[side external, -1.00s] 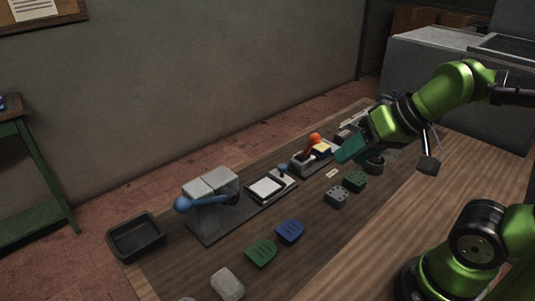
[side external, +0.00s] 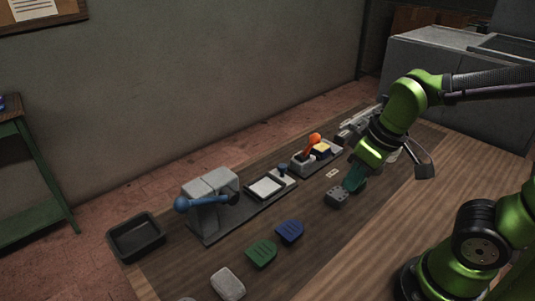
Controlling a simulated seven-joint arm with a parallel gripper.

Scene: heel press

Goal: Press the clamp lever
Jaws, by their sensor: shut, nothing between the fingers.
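A lever with an orange ball knob (side external: 314,139) stands up tilted from a small grey clamp base (side external: 302,165) with a yellow block on it, at the back middle of the table. A blue-handled lever (side external: 200,203) sits on the larger grey press (side external: 212,187) at the left. The frame does not label which is the clamp lever; the orange-knobbed one looks most like it. My gripper (side external: 352,184) points down, shut and empty, to the right of and nearer than the orange knob, apart from it. It hides most of the green block beside the grey block.
A grey block (side external: 337,194) with dark holes is close by my fingertips. A framed white pad (side external: 266,188) lies between press and clamp. Blue (side external: 290,232) and green (side external: 261,253) pads lie in front. A black tray (side external: 136,237) stands far left.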

